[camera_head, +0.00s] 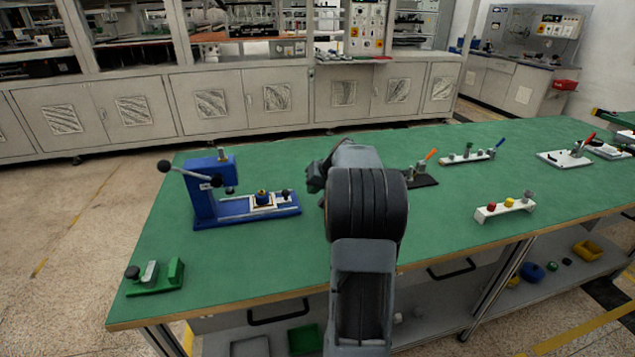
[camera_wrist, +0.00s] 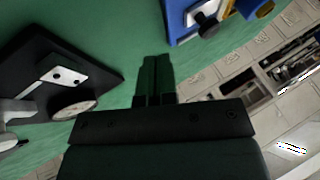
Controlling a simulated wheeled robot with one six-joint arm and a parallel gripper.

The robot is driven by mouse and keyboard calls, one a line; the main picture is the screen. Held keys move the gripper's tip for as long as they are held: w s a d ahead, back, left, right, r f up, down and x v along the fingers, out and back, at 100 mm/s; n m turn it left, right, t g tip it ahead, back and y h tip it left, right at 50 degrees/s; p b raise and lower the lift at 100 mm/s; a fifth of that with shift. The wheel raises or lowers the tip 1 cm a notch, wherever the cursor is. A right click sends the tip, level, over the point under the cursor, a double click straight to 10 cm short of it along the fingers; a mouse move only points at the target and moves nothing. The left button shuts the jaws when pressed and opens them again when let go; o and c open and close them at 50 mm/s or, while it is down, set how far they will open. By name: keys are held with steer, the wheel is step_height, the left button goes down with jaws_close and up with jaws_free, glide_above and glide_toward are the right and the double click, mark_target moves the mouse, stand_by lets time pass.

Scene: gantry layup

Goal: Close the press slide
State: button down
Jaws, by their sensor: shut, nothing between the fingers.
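The blue press (camera_head: 205,195) stands at the left of the green table, with a black-knobbed lever at its top. Its slide (camera_head: 262,202) lies on the blue base, carrying a yellow and black piece (camera_head: 263,196) to the right of the ram, not under it. A dark knob (camera_head: 286,194) is at the slide's right end. In the wrist view, the blue base (camera_wrist: 180,30) and the dark knob (camera_wrist: 207,25) show at the top right. My gripper (camera_wrist: 155,62) is shut and empty, pointing at the table, apart from the press. In the head view my arm mostly hides it.
A black plate fixture with a round dial (camera_wrist: 75,108) is close on the left in the wrist view. A green fixture (camera_head: 155,277) sits at the table's front left corner. A white fixture with coloured knobs (camera_head: 505,209) stands right. Green surface between press and arm is clear.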

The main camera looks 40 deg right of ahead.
mark_target(290, 197)
steer(key=w+a, duration=0.1)
steer(key=w+f, duration=0.1)
steer(key=w+a, duration=0.1)
steer(key=shift+a+f, duration=0.25)
steer(key=shift+a, duration=0.1)
steer(key=shift+w+a, duration=0.3)
steer(key=shift+a, duration=0.15)
